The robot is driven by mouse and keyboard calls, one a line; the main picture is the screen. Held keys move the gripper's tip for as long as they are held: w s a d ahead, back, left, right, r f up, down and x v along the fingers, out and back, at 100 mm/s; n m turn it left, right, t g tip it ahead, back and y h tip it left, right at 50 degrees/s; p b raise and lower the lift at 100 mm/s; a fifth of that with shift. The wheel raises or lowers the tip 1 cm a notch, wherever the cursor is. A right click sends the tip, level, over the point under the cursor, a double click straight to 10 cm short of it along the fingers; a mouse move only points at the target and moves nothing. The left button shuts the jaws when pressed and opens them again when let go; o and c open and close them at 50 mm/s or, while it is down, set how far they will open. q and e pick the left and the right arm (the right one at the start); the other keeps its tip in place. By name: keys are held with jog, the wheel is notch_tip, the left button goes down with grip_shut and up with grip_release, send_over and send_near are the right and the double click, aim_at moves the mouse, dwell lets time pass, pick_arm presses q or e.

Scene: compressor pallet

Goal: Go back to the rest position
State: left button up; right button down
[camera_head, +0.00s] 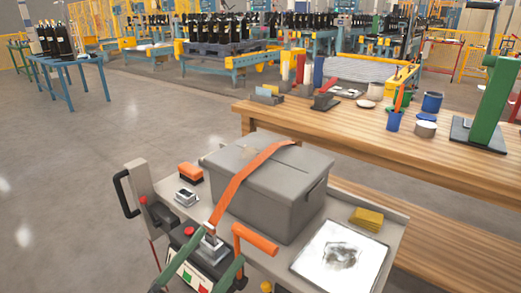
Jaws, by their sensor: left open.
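A grey box (262,185) with an orange strap (245,180) over its lid sits on a grey cart top (380,236). At the bottom centre, two green bars reach up from the lower edge in front of the box. I take them for the open fingers of my left gripper (222,252), but its outline is hard to make out among the cart fittings. The bars stand apart from each other, and I see nothing held. Whether they touch the strap's end cannot be told. My right gripper is not in view.
The cart also carries an orange block (190,173), a yellow block (367,219) and a bright plate (341,258). A wooden bench (370,135) with tools and a green press (495,95) stands behind to the right. Open floor (75,190) lies to the left.

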pick_arm(q)
jog(key=a+f+n+y, duration=0.4)
jog(key=f+n+y, duration=0.2)
jog(key=f+n, duration=0.15)
jog(key=a+f+n+y, duration=0.3)
jog(key=f+n+y, duration=0.3)
jog(key=f, duration=0.2)
jog(key=s+a+f+n+g+y+p, duration=0.1)
jog(key=s+g+p, duration=0.7)
jog(key=p, duration=1.4)
jog(key=shift+s+a+f+n+y, duration=0.4)
jog(key=shift+s+a+n+y, duration=0.3)
jog(key=shift+s+a, duration=0.1)
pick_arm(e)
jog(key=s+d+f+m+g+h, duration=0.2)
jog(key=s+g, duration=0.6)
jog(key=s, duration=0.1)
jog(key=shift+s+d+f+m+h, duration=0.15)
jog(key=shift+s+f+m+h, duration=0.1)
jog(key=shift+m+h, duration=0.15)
